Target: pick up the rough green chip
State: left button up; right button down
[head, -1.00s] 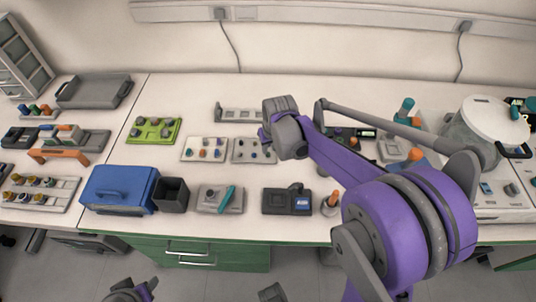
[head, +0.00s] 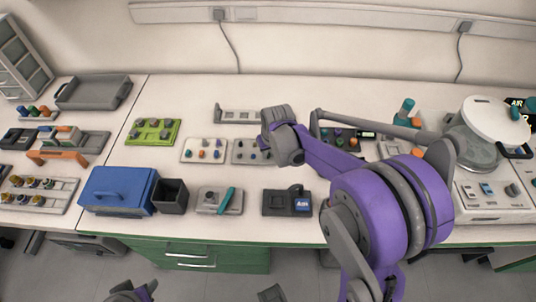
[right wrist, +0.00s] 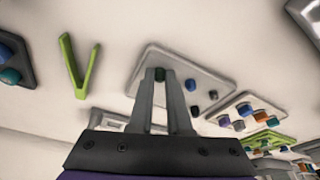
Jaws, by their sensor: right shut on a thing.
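My right gripper (head: 266,142) is over the right end of a small grey-white tray (head: 238,158) in the head view. In the right wrist view its two fingers (right wrist: 161,76) are shut on a small dark green chip (right wrist: 160,73). The same tray (right wrist: 188,62) lies behind the fingertips there, with blue and dark chips on it. I cannot tell whether the green chip still touches the tray. The chip is hidden in the head view. A dark and purple part of mine, perhaps my left gripper (head: 134,293), shows at the bottom edge; its jaws are unclear.
A tray with coloured chips (head: 189,156) lies to the left, and a green block with grey knobs (head: 153,124) behind it. A grey slotted rack (head: 232,110) is at the back. A black device (head: 280,207) stands in front.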

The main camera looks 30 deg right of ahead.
jog(key=shift+r, duration=0.1)
notch_tip(320, 180, up, 10)
jog(key=p, duration=0.1)
dwell(1.0)
